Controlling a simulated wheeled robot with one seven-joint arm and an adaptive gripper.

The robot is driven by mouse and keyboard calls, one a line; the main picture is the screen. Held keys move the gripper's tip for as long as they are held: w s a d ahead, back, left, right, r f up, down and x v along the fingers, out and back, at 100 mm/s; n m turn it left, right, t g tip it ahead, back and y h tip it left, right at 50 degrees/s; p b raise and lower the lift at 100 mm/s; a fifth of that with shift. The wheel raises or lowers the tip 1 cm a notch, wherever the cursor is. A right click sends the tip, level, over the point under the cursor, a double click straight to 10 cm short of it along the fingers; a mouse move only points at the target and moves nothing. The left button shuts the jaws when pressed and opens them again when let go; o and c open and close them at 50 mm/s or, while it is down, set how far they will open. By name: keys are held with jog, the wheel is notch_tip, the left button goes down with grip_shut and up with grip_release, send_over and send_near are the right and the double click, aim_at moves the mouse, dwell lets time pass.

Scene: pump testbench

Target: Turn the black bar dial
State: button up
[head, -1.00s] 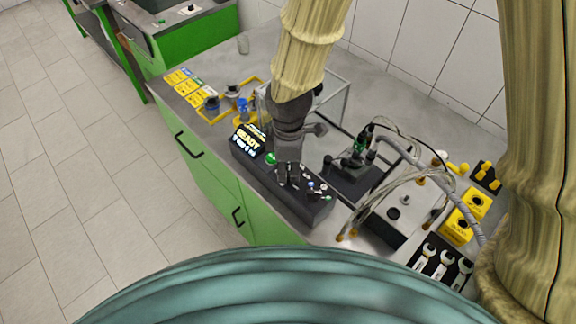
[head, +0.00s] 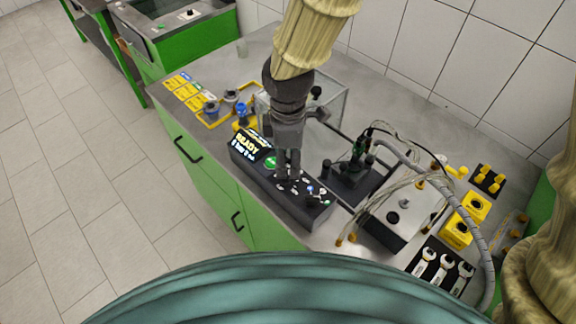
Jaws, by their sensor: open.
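A black control box (head: 262,183) sits along the front edge of the bench, with a lit screen reading READY (head: 246,145) and a green button (head: 270,161) at its left. Small knobs and buttons (head: 318,194) show on the right part of its top. My gripper (head: 288,177) is open, pointing down over the middle of the box top, with its fingertips at or just above the panel. The black bar dial cannot be told apart; it may be hidden by or between my fingers. I cannot tell whether they touch it.
Behind the box stand a clear-walled frame (head: 336,108) and a pump unit with hoses (head: 357,172). A metal block (head: 396,212), yellow boxes (head: 466,218) and several wrenches (head: 442,271) lie to the right. Yellow cards (head: 184,90) lie at the left.

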aim_at(288, 176)
jog(key=shift+r, duration=3)
